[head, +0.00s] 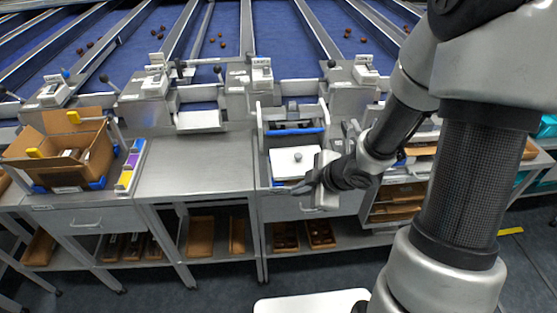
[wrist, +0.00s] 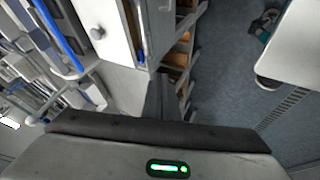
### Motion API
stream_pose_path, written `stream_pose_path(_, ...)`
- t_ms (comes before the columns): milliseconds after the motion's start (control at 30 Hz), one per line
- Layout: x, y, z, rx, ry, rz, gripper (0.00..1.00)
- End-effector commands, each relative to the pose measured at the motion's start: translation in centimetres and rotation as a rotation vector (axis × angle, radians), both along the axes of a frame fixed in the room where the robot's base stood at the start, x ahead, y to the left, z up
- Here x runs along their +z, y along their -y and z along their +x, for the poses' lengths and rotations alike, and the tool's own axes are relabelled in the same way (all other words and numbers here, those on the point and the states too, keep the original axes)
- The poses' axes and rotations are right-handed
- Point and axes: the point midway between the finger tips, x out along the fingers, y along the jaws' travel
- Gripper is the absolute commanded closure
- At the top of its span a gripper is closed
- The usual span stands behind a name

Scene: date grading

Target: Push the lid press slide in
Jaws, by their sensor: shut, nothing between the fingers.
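The lid press (head: 265,135) is a grey metal frame with a blue bar, standing on the steel bench. Its slide, a white plate (head: 285,163) with a small dark knob, sticks out at the front of the frame. In the wrist view the white plate (wrist: 112,15) and its knob (wrist: 97,33) show at the top, beside the blue bar. My gripper (head: 296,189) is shut and empty, at the front right of the plate, near the bench edge. Its dark fingers show in the wrist view (wrist: 158,97). I cannot tell whether they touch the plate.
An open cardboard box (head: 62,173) and a strip with coloured blocks (head: 130,168) stand at the left of the bench. The bench top (head: 195,165) between them and the press is clear. Drawers and shelves with brown trays (head: 201,235) lie below. A white surface (head: 310,304) is in front.

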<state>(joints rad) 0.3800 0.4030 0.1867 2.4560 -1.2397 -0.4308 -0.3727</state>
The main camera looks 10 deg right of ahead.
Motion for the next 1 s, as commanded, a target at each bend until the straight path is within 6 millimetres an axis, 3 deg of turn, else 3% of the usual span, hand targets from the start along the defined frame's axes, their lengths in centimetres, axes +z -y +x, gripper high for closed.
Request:
stream_pose_path(167, -1.7, -0.9, 0.5, 0.019, -0.001, 0.010, 1.00)
stream_pose_path(600, -8.8, -4.3, 4.6, 0.015, -0.003, 0.008, 1.00)
stream_pose_path(667, -7.8, -4.0, 5.9, 0.013, 0.002, 0.008, 1.00)
stream_pose_path(800, -8.0, -4.0, 7.6, 0.012, 0.000, 0.009, 1.00)
stream_pose_path(1000, -8.1, -4.0, 8.5, 0.012, 0.000, 0.007, 1.00)
